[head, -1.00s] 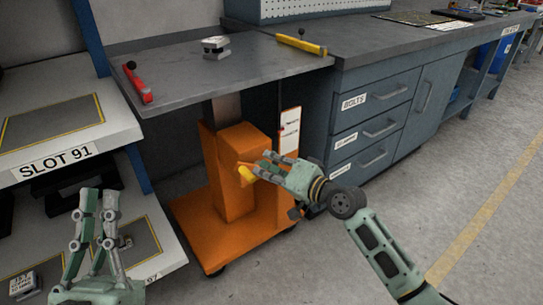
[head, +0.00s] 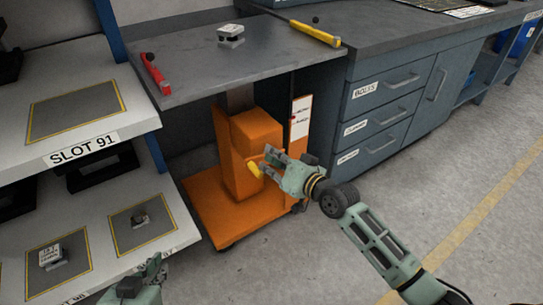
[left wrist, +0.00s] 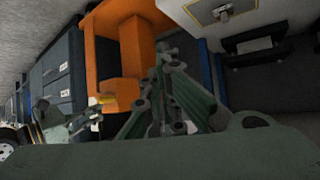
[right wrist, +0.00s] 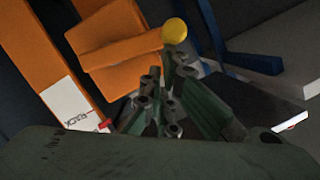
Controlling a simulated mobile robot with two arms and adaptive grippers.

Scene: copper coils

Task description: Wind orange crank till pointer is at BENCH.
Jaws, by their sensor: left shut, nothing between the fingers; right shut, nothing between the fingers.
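The orange lift cart (head: 240,165) stands under a grey tabletop (head: 215,75). Its crank ends in a yellow knob (head: 253,169), which also shows in the right wrist view (right wrist: 175,30). A white scale plate (head: 301,118) with a small red pointer (head: 293,117) is on the cart's right side. The right wrist view shows the word RACK on the plate (right wrist: 68,103); the pointer's exact reading is too small to tell. My right gripper (head: 268,158) is shut and empty, its fingertips beside the knob. My left gripper (head: 150,272) is shut and empty, low at the front left.
A rack with SLOT 91 (head: 84,146) stands left, holding small blocks on its lower shelf. The tabletop carries a red-handled tool (head: 155,74), a metal block (head: 231,38) and a yellow-handled tool (head: 315,33). A drawer cabinet (head: 385,110) is on the right; floor is clear before it.

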